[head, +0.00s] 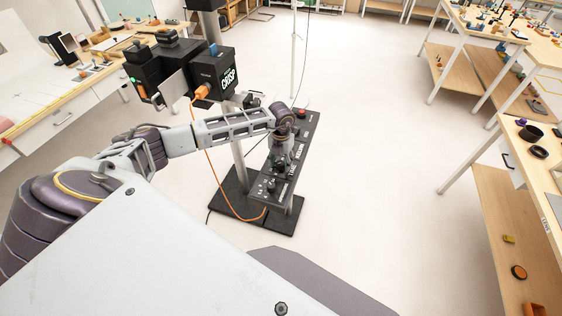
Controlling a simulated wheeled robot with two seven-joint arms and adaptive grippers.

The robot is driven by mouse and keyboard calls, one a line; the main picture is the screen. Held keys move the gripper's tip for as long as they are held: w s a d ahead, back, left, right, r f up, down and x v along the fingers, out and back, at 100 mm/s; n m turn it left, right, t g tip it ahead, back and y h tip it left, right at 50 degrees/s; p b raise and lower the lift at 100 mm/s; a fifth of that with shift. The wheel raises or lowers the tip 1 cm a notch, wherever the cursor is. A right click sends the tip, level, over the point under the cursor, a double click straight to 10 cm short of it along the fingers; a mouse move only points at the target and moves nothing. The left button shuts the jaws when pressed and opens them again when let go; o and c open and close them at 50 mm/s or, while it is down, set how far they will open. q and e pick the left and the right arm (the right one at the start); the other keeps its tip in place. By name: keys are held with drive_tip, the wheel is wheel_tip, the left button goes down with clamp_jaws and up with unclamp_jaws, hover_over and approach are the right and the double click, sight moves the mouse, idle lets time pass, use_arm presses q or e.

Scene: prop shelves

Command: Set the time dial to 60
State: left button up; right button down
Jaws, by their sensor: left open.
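A dark, narrow control panel (309,135) stands on posts over a black base plate. It carries small knobs (271,186) near its front end and a red button (301,113) near its far end. White lettering on it is too small to read, so I cannot tell which knob is the time dial or what it is set to. My left gripper (280,161) points down over the middle of the panel, open. It hides part of the panel, and I cannot tell whether it touches a knob. My right gripper is out of view.
Cluttered tables line the left and right sides. The floor (370,120) right of the panel is clear.

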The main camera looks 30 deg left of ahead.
use_arm(q)
drive_tip(key=shift+f, duration=0.35)
drive_tip(key=c, duration=1)
drive_tip(key=shift+c, duration=0.2)
